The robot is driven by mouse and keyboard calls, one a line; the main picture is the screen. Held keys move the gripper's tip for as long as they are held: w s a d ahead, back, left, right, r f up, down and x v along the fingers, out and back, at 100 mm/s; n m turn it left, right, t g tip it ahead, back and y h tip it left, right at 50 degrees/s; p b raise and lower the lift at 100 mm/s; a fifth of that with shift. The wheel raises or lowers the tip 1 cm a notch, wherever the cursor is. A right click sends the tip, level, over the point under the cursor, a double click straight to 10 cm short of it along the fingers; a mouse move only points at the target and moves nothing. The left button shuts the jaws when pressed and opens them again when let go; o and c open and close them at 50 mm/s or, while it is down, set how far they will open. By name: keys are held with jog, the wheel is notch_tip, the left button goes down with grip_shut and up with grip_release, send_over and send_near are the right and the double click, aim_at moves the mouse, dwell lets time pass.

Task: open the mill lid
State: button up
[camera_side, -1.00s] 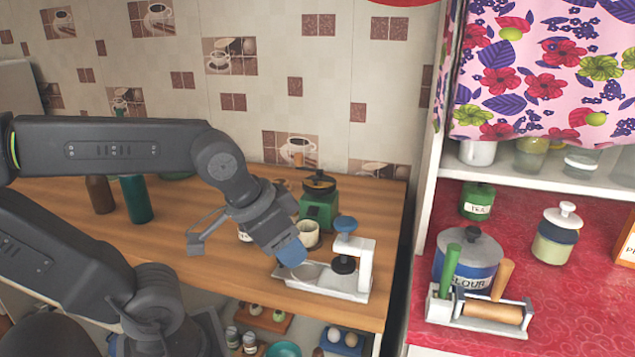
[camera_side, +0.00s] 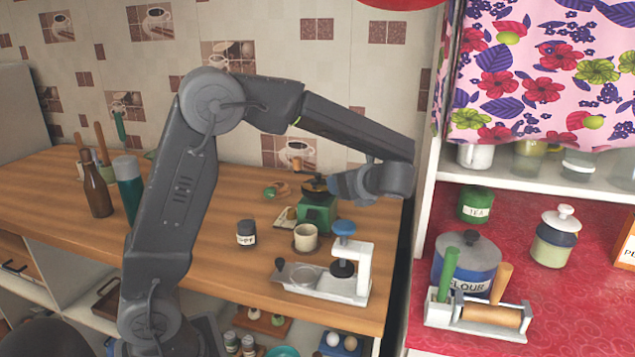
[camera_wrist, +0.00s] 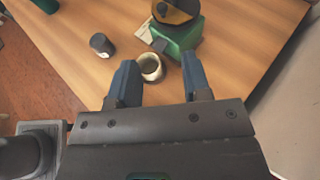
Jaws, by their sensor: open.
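The green mill (camera_side: 316,212) stands on the wooden counter with its dark round lid (camera_side: 315,186) on top. My gripper (camera_side: 338,186) is close to the right side of the lid in the side view; whether it touches the lid is not clear there. In the wrist view, my gripper (camera_wrist: 160,82) has its two blue fingers apart with nothing between them that I can see gripped. The mill (camera_wrist: 182,38) shows beyond the fingertips, with its lid (camera_wrist: 176,10) partly cut off by the top edge.
A cream cup (camera_side: 306,237) stands in front of the mill. A dark labelled jar (camera_side: 246,233) is to its left. A white press with a blue knob (camera_side: 345,228) stands front right. A brown bottle (camera_side: 95,190) and a green bottle (camera_side: 130,187) are far left.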

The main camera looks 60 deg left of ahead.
aim_at(315, 181)
jog(key=x, duration=1.4)
jog(key=shift+w+r, duration=0.1)
jog(key=shift+w, duration=0.05)
jog(key=shift+c, duration=0.3)
grip_shut()
